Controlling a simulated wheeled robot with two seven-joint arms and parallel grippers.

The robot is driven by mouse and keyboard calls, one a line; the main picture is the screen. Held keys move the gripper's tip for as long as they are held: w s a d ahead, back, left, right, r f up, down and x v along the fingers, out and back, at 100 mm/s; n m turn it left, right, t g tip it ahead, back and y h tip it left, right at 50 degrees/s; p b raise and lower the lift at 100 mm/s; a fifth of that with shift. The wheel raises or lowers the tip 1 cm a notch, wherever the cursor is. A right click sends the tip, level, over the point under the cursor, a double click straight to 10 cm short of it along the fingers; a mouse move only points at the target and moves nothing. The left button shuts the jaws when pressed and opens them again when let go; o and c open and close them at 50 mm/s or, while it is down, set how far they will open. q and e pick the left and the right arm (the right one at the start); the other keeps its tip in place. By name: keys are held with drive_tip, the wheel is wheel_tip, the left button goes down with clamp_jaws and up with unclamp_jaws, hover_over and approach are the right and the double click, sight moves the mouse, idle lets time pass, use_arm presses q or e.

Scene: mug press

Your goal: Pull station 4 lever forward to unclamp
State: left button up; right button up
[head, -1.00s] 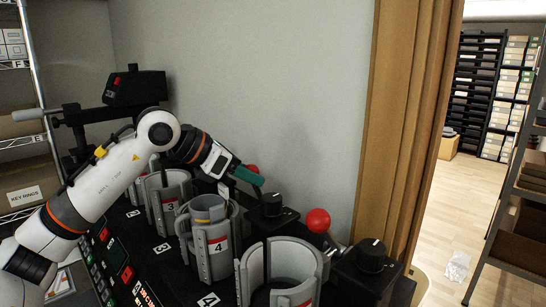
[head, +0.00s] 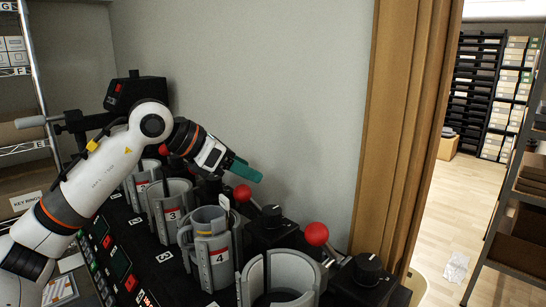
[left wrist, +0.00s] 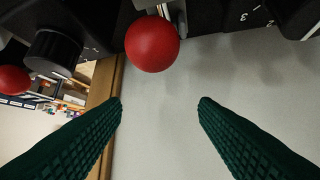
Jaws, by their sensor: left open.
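Station 4 (head: 219,257) is a grey clamp with a red "4" label, and a grey-blue mug (head: 208,219) sits in it. The red ball (head: 242,194) behind it appears to be the station 4 lever's knob. My left gripper (head: 243,170), with teal fingers, is just above that ball in the head view. In the left wrist view the gripper (left wrist: 160,101) is open with nothing between its fingers. A large red ball (left wrist: 152,44) shows just beyond the fingertips there, not between them. My right gripper is not in view.
Another red lever ball (head: 316,233) and a black dial (head: 368,268) stand to the right. The station 3 clamp (head: 172,213) is to the left. A grey wall (head: 290,110) rises close behind the levers. A wooden door frame (head: 395,130) is on the right.

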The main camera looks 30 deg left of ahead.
use_arm(q)
drive_tip(key=shift+s+a+r+p, duration=0.1)
drive_tip(key=shift+r+p, duration=0.2)
drive_tip(key=shift+r, duration=0.3)
drive_tip(key=shift+s+a+r+p, duration=0.1)
drive_tip(key=shift+r+p, duration=0.2)
drive_tip(key=shift+r, duration=0.3)
drive_tip(key=shift+s, duration=0.1)
drive_tip(key=v, duration=0.5)
drive_tip(key=shift+s+a+r, duration=0.2)
drive_tip(key=shift+s, duration=0.1)
drive_tip(key=shift+f, duration=0.1)
